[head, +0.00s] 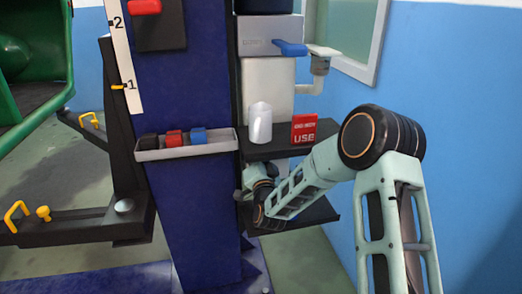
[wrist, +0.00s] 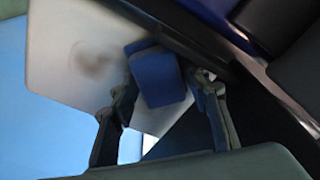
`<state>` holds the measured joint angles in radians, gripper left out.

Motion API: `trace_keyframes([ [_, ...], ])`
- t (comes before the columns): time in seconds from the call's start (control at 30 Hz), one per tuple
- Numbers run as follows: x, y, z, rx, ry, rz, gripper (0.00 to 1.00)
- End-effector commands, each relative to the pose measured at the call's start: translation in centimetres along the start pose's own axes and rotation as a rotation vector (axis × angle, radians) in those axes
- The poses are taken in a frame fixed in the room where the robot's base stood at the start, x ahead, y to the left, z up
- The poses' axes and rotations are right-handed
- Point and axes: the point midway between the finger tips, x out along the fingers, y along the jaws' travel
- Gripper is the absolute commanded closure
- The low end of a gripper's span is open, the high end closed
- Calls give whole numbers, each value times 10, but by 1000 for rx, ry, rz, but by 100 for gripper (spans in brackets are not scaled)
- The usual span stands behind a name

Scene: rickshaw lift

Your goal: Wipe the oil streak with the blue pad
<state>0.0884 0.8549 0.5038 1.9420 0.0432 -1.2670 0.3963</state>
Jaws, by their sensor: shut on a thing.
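My gripper (wrist: 166,82) is shut on the blue pad (wrist: 162,76), which sits between its two fingers in the wrist view. A dark, blurred smudge (wrist: 92,62), which looks like the oil streak, lies on a pale panel (wrist: 60,38) to the left of the pad. The pad overlaps the panel's right part in the picture and does not cover the smudge. I cannot tell whether the pad touches the panel. In the head view my arm reaches down to the lower shelf area, and its own links hide the fingers, pad and streak.
A black shelf (head: 276,150) above my wrist carries a white bottle (head: 260,124) and a red box (head: 304,129). A lower dark shelf (head: 318,214) lies beneath. A blue post (head: 190,205) with a tray (head: 222,145) of small blocks stands left. A blue wall (head: 460,110) is on the right.

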Motion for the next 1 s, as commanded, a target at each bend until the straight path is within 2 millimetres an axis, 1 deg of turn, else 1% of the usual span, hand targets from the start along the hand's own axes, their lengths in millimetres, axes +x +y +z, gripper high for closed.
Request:
trace_keyframes([
  [0.03, 0, -11, 9, 4, -12, -13, 87],
  [0.07, 0, -13, 11, 4, -13, -14, 92],
  [0.1, 0, -15, 13, 5, -14, -15, 92],
  [0.23, -1, -19, 16, 7, -18, -20, 92],
  [0.47, -3, -19, 17, 7, -22, -20, 92],
  [0.53, -9, -19, 17, 7, -23, -20, 92],
  [0.57, -12, -19, 17, 7, -23, -20, 96],
  [1.0, -54, -15, 7, 5, -16, -14, 96],
])
